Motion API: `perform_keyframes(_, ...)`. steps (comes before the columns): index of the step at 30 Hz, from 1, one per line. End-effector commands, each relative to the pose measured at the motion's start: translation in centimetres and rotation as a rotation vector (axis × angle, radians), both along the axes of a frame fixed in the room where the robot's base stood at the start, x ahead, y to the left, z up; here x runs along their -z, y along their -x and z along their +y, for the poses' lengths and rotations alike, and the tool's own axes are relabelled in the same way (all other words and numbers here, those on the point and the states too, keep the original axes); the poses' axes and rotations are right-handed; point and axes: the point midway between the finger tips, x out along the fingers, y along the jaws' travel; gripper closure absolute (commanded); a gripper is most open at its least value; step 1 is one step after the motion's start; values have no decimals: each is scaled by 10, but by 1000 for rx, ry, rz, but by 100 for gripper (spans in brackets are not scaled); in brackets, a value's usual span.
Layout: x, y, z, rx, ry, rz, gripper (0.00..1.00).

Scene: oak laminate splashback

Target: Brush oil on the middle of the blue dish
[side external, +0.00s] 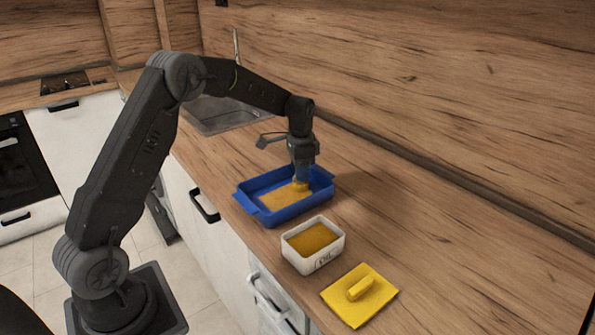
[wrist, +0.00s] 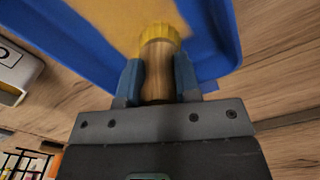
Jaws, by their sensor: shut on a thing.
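The blue dish (side external: 250,186) sits on the wooden counter; its wall also shows in the wrist view (wrist: 222,40). A yellow-brown layer of oil (side external: 275,200) covers part of its floor. My gripper (side external: 303,176) is over the right part of the dish, pointing down. In the wrist view my gripper (wrist: 158,82) is shut on the wooden handle of a brush (wrist: 157,62) with a yellow head. The brush head (side external: 300,187) is down inside the dish, at the oil layer. Whether the bristles touch the floor is hidden.
A white labelled oil container (side external: 298,262) with yellow-brown content stands in front of the dish. A sink (side external: 215,117) is behind. The counter to the right is clear.

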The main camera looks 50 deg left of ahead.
Motion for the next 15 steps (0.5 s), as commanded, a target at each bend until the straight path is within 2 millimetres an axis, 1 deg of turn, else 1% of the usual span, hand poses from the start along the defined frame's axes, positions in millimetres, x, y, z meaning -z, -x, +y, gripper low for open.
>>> perform_keyframes(6,1,-9,0,0,0,0,93)
perform_keyframes(15,1,-10,0,0,0,0,93)
